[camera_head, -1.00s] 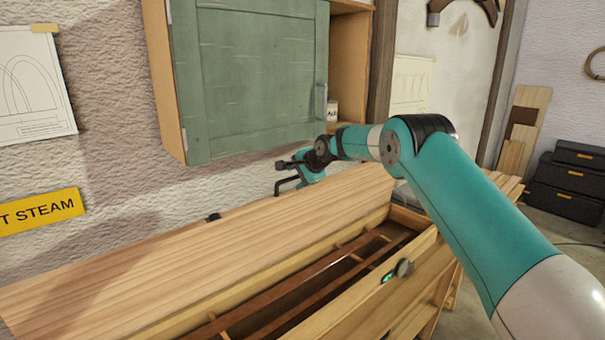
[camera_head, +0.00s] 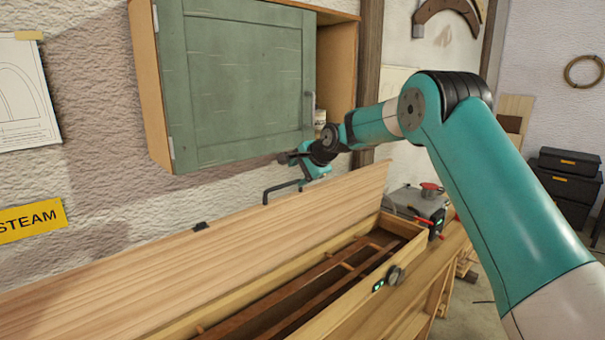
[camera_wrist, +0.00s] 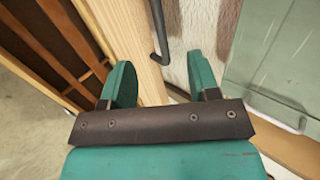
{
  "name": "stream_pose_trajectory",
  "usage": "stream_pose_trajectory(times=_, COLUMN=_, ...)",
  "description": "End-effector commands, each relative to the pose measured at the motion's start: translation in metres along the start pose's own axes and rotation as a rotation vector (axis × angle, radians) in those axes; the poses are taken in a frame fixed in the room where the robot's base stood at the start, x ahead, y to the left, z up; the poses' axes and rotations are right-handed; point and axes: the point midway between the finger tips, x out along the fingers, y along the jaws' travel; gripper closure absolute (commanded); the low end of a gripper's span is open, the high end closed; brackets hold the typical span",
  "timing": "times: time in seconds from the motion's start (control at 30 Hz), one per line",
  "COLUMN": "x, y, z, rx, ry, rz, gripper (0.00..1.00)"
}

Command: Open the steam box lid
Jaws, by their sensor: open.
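The steam box lid (camera_head: 190,250) is a long pale wooden board, tilted up and back toward the wall, with the box (camera_head: 318,318) open below it. Slats show inside the box. A black bent handle (camera_head: 283,187) stands at the lid's upper far part. My gripper (camera_head: 318,172) is close behind the handle, by the wall under the cabinet. In the wrist view my gripper's two teal fingers (camera_wrist: 160,80) are apart with nothing between them. The lid's edge (camera_wrist: 122,40) and the handle (camera_wrist: 158,32) show just beyond the fingers, and I cannot tell whether they touch.
A green-doored wall cabinet (camera_head: 243,80) hangs just above my gripper. A grey device with a red knob (camera_head: 428,200) stands beyond the box's far end. Dark cases (camera_head: 568,180) stand at the far right.

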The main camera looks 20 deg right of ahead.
Motion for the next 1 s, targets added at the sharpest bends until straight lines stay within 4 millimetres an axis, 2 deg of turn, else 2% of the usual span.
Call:
stream_pose_trajectory(times=0.17, x=-0.014, y=0.013, z=-0.001, rx=0.000, ry=0.002, rz=-0.001, gripper=0.45)
stream_pose_trajectory(times=0.8, x=-0.101, y=0.068, z=-0.001, rx=0.001, ry=0.003, rz=-0.001, gripper=0.45)
stream_pose_trajectory(times=1.0, x=-0.117, y=0.077, z=0.000, rx=0.000, ry=0.001, rz=-0.001, gripper=0.45)
